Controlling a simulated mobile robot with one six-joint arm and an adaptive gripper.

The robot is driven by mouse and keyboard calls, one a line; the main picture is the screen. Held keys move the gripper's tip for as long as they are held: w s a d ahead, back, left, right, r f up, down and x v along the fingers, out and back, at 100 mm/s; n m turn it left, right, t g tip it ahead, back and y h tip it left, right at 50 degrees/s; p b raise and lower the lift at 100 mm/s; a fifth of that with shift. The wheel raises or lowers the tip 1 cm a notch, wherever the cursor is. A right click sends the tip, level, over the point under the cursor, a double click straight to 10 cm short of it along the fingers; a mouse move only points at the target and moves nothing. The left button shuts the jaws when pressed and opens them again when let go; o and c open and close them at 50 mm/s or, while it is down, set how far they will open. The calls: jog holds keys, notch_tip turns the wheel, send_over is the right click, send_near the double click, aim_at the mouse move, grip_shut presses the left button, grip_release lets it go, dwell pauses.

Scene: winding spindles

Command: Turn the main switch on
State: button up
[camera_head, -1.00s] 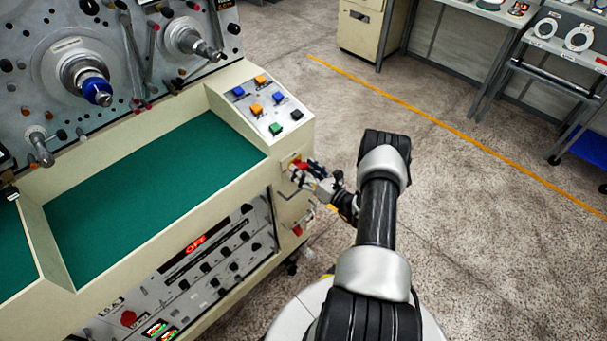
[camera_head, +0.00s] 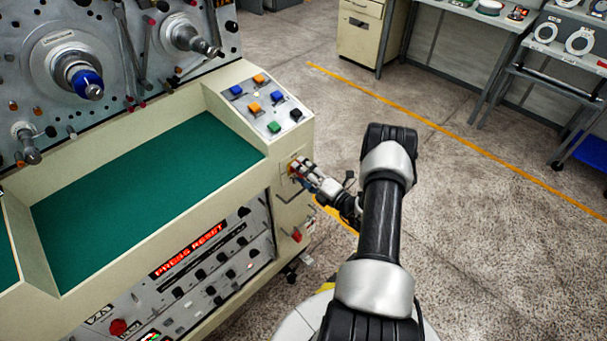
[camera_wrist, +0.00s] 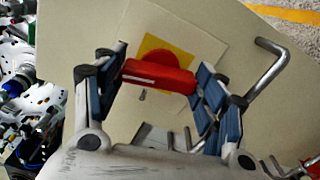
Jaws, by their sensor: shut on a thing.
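The main switch is a red rotary handle (camera_wrist: 158,77) on a yellow plate (camera_wrist: 150,48), fixed to the cream panel of the winding machine. In the wrist view the handle lies nearly level across the picture, tilted slightly down to the right. My gripper (camera_wrist: 163,75) has its blue-padded fingers at the two ends of the handle and is shut on it. In the head view my gripper (camera_head: 302,169) is at the machine's right end panel and mostly hides the switch. The machine's red display (camera_head: 189,250) reads "PRESS RESET".
A bent metal bar (camera_wrist: 268,72) sticks out right of the switch. A red knob (camera_head: 297,236) is lower on the end panel. Colored buttons (camera_head: 274,127) sit on the console above. The floor (camera_head: 460,200) to the right is clear.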

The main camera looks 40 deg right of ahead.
jog(key=shift+m, duration=1.2)
jog(key=o, duration=1.1)
jog(key=shift+c, duration=0.2)
jog(key=s, duration=1.2)
jog(key=shift+d, duration=0.45)
